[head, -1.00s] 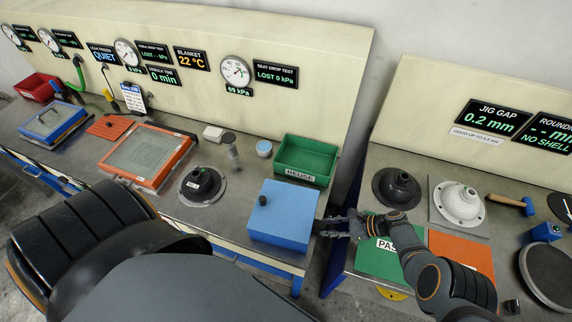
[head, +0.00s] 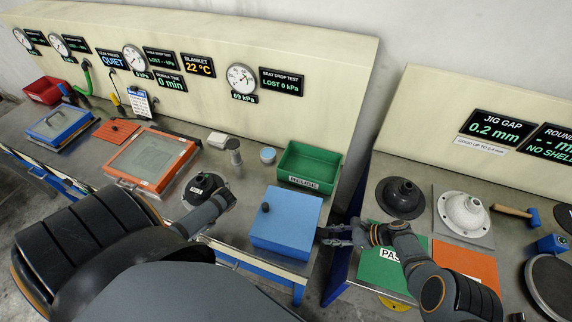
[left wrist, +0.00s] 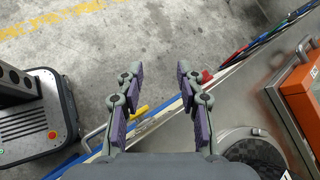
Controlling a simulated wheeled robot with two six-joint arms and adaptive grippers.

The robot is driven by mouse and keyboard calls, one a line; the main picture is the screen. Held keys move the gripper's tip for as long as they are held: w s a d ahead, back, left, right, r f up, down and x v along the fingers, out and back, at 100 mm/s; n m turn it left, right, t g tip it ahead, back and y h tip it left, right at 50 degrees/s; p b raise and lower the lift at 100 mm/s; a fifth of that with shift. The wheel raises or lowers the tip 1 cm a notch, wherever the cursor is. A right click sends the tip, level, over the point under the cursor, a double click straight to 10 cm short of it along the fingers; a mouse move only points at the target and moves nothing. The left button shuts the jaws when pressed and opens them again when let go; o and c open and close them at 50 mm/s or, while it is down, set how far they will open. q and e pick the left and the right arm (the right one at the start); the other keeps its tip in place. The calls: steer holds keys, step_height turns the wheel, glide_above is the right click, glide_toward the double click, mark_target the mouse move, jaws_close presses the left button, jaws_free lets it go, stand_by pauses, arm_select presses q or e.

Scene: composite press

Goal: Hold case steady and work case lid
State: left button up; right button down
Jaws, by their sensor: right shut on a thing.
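The blue case (head: 286,222) sits on the bench with its flat lid down and a black knob (head: 265,207) near the lid's left edge. My right gripper (head: 326,236) is at the case's right side, shut on the case; its fingertips are small in the head view and the exact contact is hard to see. My left gripper (head: 226,196) is left of the case, above the bench and apart from the case. In the left wrist view my left gripper (left wrist: 157,75) is open and empty, its fingers wide apart. The case does not show there.
A green bin (head: 308,168) stands behind the case. A black dome (head: 203,185) lies partly behind my left arm. An orange frame (head: 152,158) is farther left. A gap separates the two benches; green and orange mats (head: 466,262) lie on the right one.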

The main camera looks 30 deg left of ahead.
arm_select(q)
steer(key=w+d+r+t, duration=0.1)
steer(key=w, duration=0.2)
steer(key=w+d+r+m+t+h, duration=0.1)
steer(key=w+d, duration=0.1)
steer(key=w, duration=0.1)
steer(key=w+d+m, duration=0.1)
steer(key=w+d, duration=0.1)
steer(key=w, duration=0.1)
steer(key=shift+r+t+h, duration=0.4)
steer(key=w+d+r+m+t+h, duration=0.1)
steer(key=w+d+r+m+t, duration=0.15)
steer(key=w+d+r, duration=0.35)
step_height(320, 180, up, 8)
steer(key=m+t+h, duration=0.3)
steer(key=m+t, duration=0.1)
steer(key=m, duration=0.1)
glide_above(266, 205)
steer(key=shift+a+r+g, duration=0.1)
steer(key=shift+r+g, duration=0.1)
steer(key=shift+g, duration=0.05)
steer(key=shift+f, duration=3.55)
